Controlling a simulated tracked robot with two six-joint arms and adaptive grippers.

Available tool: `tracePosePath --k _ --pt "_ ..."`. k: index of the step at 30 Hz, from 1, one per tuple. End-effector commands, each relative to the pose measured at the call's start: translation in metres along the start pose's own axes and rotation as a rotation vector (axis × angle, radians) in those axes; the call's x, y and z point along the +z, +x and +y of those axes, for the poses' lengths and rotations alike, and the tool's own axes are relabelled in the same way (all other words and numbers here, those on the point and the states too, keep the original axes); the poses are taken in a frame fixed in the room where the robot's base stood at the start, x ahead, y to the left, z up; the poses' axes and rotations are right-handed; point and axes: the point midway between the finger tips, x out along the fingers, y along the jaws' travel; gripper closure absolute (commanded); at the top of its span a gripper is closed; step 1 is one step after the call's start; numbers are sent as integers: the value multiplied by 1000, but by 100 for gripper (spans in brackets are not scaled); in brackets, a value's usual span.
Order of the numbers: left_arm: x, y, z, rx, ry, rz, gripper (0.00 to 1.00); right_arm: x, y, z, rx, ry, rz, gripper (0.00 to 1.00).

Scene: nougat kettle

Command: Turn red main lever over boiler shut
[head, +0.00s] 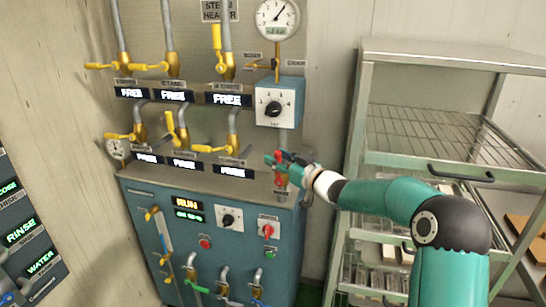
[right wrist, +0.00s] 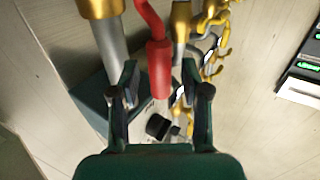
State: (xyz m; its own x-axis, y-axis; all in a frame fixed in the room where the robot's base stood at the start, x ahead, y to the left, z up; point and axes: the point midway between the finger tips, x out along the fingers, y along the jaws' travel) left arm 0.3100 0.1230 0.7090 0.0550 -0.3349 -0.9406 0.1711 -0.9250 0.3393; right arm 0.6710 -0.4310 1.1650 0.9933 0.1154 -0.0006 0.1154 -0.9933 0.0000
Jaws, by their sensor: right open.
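The red main lever (head: 279,156) is at the right end of the piping, above the blue-grey boiler cabinet (head: 270,275). In the right wrist view the red lever (right wrist: 158,66) shows a thick handle and a bent red arm running up out of the picture. My right gripper (head: 287,163) is at the lever, its arm reaching in from the right. In the right wrist view its fingers (right wrist: 160,85) are open, with the handle's end between them and gaps on both sides. Whether a finger touches it, I cannot tell. The lever's pivot is partly hidden. My left gripper is not in view.
Yellow levers (head: 217,38) on pipes, with several FREE displays (head: 230,99), are left of the red lever. A dial box (head: 278,103) and a round gauge (head: 277,19) are above. A metal rack (head: 365,85) stands close on the right, beside my arm.

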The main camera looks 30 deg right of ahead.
Motion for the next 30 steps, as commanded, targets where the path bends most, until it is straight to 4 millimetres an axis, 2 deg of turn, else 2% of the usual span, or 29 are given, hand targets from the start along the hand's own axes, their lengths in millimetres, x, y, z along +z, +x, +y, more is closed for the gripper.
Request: tracePosePath --k 11,19,26,27,28,30 --pt "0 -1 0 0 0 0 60 0 5 -1 -1 0 0 55" --pt "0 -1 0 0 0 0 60 0 5 -1 -2 0 0 100" --pt "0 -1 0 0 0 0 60 0 5 -1 -2 0 0 100" --pt "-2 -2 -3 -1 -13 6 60 -1 8 -30 -14 7 -2 100" --pt "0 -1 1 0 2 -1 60 0 7 -18 -7 2 -1 100" --pt "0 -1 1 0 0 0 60 1 7 -11 -8 0 -2 100"
